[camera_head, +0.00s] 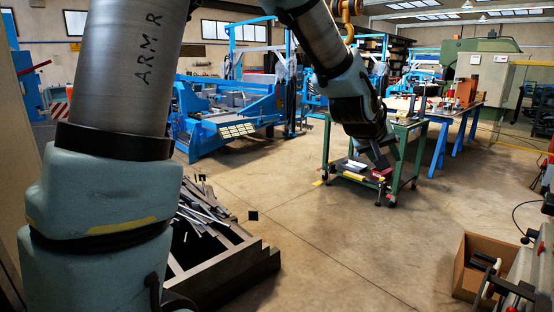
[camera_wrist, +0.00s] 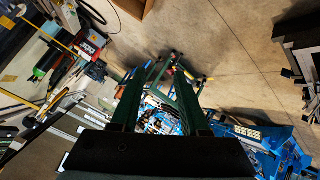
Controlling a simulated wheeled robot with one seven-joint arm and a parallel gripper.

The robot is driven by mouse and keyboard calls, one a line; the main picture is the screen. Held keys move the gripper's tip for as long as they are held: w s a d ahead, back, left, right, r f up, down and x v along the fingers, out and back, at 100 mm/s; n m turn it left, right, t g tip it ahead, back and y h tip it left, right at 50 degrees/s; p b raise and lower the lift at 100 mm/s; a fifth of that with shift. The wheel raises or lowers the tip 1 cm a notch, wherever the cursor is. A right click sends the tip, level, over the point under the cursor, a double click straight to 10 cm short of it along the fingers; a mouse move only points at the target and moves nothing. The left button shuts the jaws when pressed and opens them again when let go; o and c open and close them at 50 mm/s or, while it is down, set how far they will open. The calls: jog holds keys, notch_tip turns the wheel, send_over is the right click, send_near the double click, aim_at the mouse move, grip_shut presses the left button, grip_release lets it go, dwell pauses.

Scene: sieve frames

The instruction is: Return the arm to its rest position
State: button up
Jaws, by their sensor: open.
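My arm (camera_head: 342,85) is raised and reaches from the top middle of the head view, with its end pointing down. In the wrist view my gripper (camera_wrist: 162,70) shows as two dark fingers standing apart. No object shows held between them.
A dark crate (camera_head: 222,262) with metal bars stands at lower left. A cardboard box (camera_head: 468,272) is at lower right beside a cluttered bench (camera_head: 530,262). Blue machines (camera_head: 228,125) stand behind. The middle of the floor (camera_head: 320,245) is clear.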

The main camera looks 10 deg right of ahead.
jog(key=w+a+f+n+y, duration=0.1)
jog(key=w+a+f+y, duration=0.2)
jog(key=a, duration=0.9)
jog(key=a+f+y, duration=0.2)
jog(key=a+f, duration=0.3)
jog(key=a, duration=0.7)
jog(key=s+a+f+n+g+y, duration=0.1)
jog(key=s+a, duration=0.3)
jog(key=a, duration=0.5)
jog(key=s+a+f+n+g+y, duration=0.1)
jog(key=s+a+f+g+y, duration=0.1)
jog(key=a, duration=0.7)
jog(key=s+f+g, duration=0.1)
jog(key=s, duration=0.1)
jog(key=shift+s+a, duration=0.2)
jog(key=shift+s, duration=0.15)
